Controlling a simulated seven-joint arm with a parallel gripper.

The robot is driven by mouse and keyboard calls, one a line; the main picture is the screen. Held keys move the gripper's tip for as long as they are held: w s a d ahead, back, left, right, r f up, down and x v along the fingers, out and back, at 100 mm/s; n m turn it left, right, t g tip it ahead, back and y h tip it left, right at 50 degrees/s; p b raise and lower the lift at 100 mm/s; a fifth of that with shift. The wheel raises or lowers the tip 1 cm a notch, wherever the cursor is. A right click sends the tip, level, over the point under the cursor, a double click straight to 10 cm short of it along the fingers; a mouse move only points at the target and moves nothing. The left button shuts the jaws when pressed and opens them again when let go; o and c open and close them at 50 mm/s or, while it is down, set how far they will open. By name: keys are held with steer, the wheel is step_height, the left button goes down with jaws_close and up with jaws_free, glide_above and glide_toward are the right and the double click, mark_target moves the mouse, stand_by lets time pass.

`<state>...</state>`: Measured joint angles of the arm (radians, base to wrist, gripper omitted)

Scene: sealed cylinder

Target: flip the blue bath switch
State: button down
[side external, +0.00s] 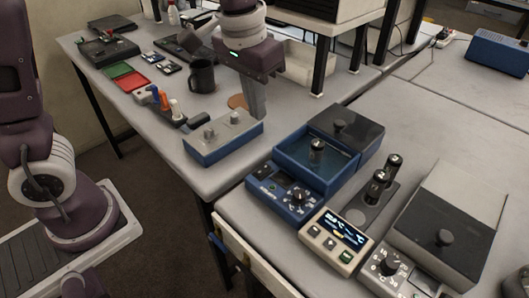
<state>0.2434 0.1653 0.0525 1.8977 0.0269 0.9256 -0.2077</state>
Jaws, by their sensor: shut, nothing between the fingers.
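The blue bath (292,166) is an open blue box of liquid on the right-hand table. A dark-capped cylinder (316,152) stands in it. Its sloping blue front panel (283,193) carries a dial (298,195) and small controls to its left. The switch is too small to make out, and I cannot tell its position. My gripper (259,113) points down, shut and empty, just behind a blue box with a grey top (222,134). It is to the upper left of the bath and apart from its panel. I cannot tell whether the fingertips touch the grey-topped box.
A dark lid (347,128) lies behind the bath. A beige display unit (337,239) and a grey unit with a dial (390,263) are nearer. A black mug (202,76) stands left of my gripper.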

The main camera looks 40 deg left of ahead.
mark_target(265, 163)
steer(key=f, duration=0.4)
steer(key=w+f, duration=0.1)
steer(key=f, duration=0.4)
steer(key=w+f, duration=0.1)
steer(key=f, duration=0.3)
steer(key=shift+f, duration=0.4)
steer(key=shift+w+f+g, duration=0.2)
steer(key=shift+f+g, duration=0.05)
steer(key=shift+g, duration=0.05)
steer(key=shift+s, duration=0.2)
